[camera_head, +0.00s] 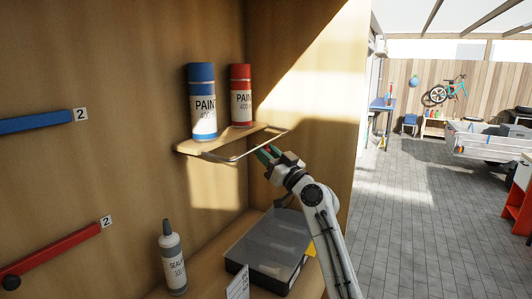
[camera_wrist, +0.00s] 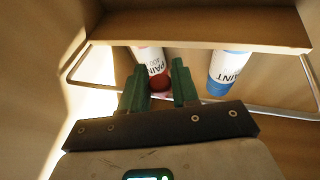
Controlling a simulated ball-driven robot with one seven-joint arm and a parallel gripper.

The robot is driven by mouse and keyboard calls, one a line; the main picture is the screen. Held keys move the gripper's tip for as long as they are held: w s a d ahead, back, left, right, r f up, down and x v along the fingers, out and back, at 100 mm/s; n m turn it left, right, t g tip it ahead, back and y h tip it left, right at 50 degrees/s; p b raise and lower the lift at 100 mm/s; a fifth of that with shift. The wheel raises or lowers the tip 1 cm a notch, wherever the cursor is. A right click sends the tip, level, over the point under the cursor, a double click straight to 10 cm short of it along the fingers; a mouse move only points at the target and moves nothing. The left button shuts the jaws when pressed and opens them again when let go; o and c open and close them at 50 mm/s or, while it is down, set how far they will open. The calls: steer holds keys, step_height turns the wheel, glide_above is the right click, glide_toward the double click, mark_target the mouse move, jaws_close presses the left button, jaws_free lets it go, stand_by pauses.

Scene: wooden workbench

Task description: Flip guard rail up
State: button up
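A small wooden shelf (camera_head: 222,142) holds a blue paint can (camera_head: 203,112) and a red paint can (camera_head: 241,104), both upright. A thin wire guard rail (camera_head: 251,152) runs along the shelf's front and sticks out from it. My gripper (camera_head: 266,152) has green fingers and is at the rail's right part. In the wrist view the picture is upside down; the fingers (camera_wrist: 158,66) stand apart, with the red can (camera_wrist: 158,78) beyond them. The rail (camera_wrist: 262,107) passes across at the fingers. Whether it touches them I cannot tell.
A grey lidded box (camera_head: 262,240) and a sealant bottle (camera_head: 173,262) stand below the shelf. A blue bar (camera_head: 36,122) and a red bar (camera_head: 50,257) are on the back wall at left. Open paved floor (camera_head: 430,225) lies at right.

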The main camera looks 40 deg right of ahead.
jaws_close()
steer(key=shift+r, duration=0.15)
